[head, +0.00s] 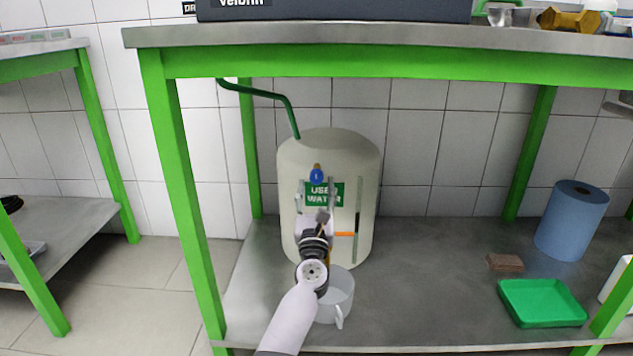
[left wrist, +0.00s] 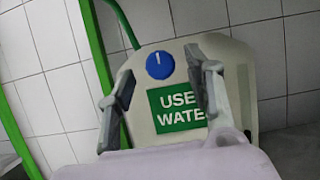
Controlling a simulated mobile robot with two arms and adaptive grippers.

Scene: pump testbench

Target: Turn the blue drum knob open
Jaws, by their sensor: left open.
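The blue drum knob (head: 316,176) is on the front of a beige drum (head: 330,148), above a green label reading "USED WATER" (head: 325,194). In the left wrist view the round knob (left wrist: 160,65) faces me, with a white mark pointing about straight up. My left gripper (head: 316,188) is in front of the drum, just below the knob in the head view. It is open and empty. In the left wrist view its two fingers (left wrist: 160,72) stand on either side of the knob, apart from it. The exact gap in depth is unclear. My right gripper is not in view.
The drum stands on the lower shelf (head: 420,300) of a green-framed bench. A clear jug (head: 338,298) stands before it, partly behind my arm. A green hose (head: 265,94) enters the drum's top. A green tray (head: 542,303), brown block (head: 505,263) and blue roll (head: 571,225) are at right.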

